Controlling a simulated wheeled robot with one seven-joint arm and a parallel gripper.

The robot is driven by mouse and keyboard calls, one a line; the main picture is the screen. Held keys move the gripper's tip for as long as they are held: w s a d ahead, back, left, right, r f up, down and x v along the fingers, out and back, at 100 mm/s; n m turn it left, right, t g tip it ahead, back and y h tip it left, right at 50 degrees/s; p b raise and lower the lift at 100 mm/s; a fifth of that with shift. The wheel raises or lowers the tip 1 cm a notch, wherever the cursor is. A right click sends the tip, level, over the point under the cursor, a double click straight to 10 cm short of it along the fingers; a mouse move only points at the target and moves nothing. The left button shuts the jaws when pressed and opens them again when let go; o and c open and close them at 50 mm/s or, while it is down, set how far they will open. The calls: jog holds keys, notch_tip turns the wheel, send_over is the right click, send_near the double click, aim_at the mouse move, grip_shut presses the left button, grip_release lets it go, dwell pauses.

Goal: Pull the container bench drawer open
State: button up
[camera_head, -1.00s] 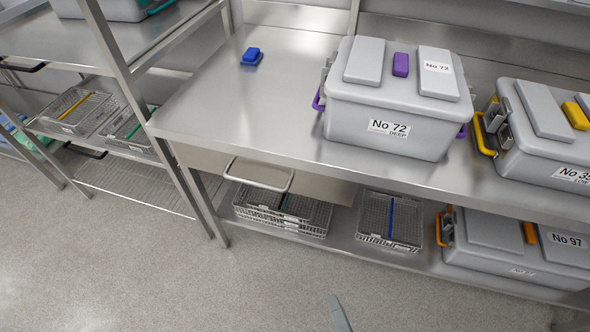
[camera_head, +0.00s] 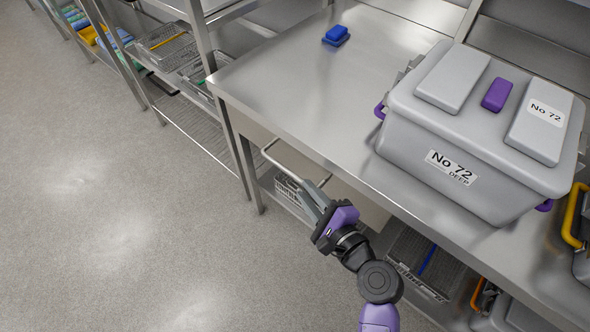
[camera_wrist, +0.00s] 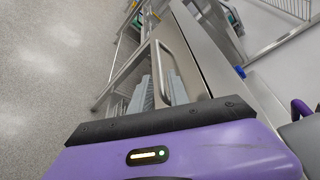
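The container bench drawer (camera_head: 352,196) has a plain steel front under the left part of the bench top. It looks closed. Its handle (camera_head: 283,157) is a looped metal bar standing out from the front, and it also shows in the wrist view (camera_wrist: 167,52). My gripper (camera_head: 312,192) is at the handle, with its grey fingers apart. In the wrist view the fingers (camera_wrist: 158,92) lie on either side of the handle's long bar. I cannot tell whether they touch it. The near end of the handle is partly hidden by my gripper.
A grey container marked No 72 (camera_head: 450,163) and a blue block (camera_head: 336,36) stand on the bench top (camera_head: 300,95). Wire baskets (camera_head: 425,262) lie on the shelf below. Racks with baskets (camera_head: 165,45) stand at the left. The floor (camera_head: 120,220) in front is clear.

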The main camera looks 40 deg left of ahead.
aim_at(294, 178)
jog(key=shift+b+x, duration=0.3)
jog(key=shift+x, duration=3.85)
jog(key=shift+s, duration=0.1)
jog(key=shift+c, duration=0.4)
grip_shut()
jog(key=shift+f, duration=0.1)
